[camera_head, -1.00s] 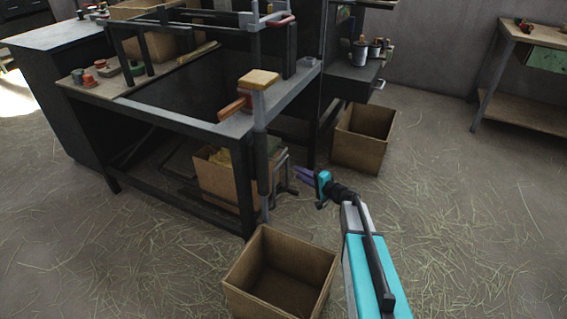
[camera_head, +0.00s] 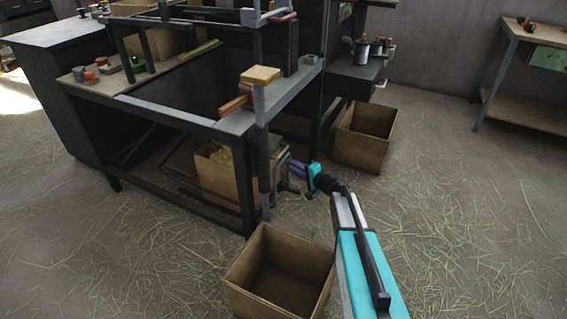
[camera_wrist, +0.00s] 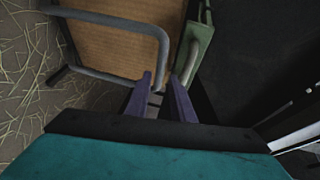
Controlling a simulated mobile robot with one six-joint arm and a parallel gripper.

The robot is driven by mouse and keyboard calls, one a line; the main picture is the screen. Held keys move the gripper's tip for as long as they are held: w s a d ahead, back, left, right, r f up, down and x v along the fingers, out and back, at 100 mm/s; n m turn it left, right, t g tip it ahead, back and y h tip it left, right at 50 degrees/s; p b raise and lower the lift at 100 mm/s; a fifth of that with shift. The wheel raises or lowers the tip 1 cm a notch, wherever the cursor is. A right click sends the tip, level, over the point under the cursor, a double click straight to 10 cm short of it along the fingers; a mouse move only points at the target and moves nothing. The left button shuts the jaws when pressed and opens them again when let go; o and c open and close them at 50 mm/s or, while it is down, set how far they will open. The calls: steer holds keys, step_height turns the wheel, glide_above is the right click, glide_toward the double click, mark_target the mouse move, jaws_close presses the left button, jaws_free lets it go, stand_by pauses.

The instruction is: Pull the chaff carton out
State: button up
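The chaff carton (camera_head: 217,178) is a brown open box with yellow straw in it, standing under the dark bench (camera_head: 190,120). A bench leg and a grey tubular frame (camera_head: 284,178) partly hide its right side. My gripper (camera_head: 291,168) is beside that frame, to the right of the carton. In the wrist view, my gripper (camera_wrist: 160,76) has its two purple fingers apart, with nothing clearly held. A brown panel (camera_wrist: 120,38) lies ahead, with the grey tube (camera_wrist: 120,22) across it. I cannot tell whether the fingers touch the tube.
An empty carton (camera_head: 280,272) stands on the floor in front of the bench, and another (camera_head: 363,137) stands behind my arm. A green part (camera_wrist: 201,45) is close to the right finger. The straw-strewn floor at right is open up to a side table (camera_head: 525,100).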

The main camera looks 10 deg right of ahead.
mark_target(282, 159)
steer(key=shift+b+x, duration=0.8)
steer(key=shift+x, duration=3.1)
jaws_close()
